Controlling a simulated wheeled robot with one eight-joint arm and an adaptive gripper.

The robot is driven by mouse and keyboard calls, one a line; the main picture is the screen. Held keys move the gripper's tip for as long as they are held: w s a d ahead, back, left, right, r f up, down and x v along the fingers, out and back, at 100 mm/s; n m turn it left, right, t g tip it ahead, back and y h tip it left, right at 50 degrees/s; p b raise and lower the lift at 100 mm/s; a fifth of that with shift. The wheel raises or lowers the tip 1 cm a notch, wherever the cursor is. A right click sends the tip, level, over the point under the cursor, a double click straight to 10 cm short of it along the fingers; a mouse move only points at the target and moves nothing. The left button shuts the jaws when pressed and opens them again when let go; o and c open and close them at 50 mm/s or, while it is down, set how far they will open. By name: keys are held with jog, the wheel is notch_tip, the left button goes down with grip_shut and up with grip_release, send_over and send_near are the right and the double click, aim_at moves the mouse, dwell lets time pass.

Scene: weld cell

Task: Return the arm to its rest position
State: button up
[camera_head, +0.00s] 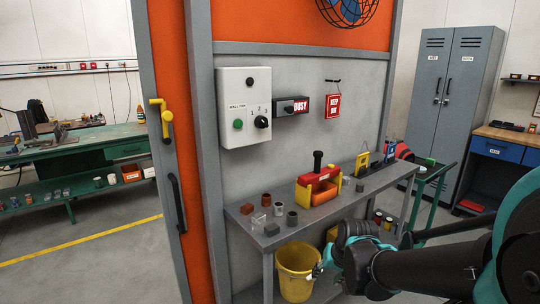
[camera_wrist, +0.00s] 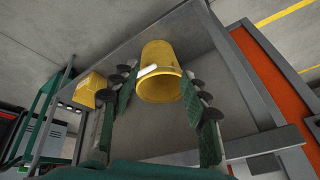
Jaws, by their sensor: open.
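My gripper (camera_head: 322,268) is at the end of my black and teal arm, which reaches in from the right in the head view. It is in front of and beside the yellow bucket (camera_head: 296,272), below the top of the grey bench (camera_head: 330,212). In the wrist view, my gripper (camera_wrist: 161,76) has its two green-padded fingers spread apart. The yellow bucket (camera_wrist: 160,54) shows between and beyond them, with a small white piece at its rim. Nothing is held between the fingers. Whether the fingers touch the bucket cannot be told.
A red and yellow toolbox (camera_head: 318,188) and several small cups and blocks stand on the bench. A grey control box (camera_head: 245,104) hangs on the panel behind. A yellow box (camera_wrist: 88,90) is under the bench. A green cart (camera_head: 432,176) stands right. Open floor lies left.

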jog(key=shift+s+d+f+n+h, duration=0.7)
jog(key=shift+s+d+f+n, duration=0.2)
jog(key=shift+s+d+n, duration=0.15)
jog(key=shift+c, duration=0.5)
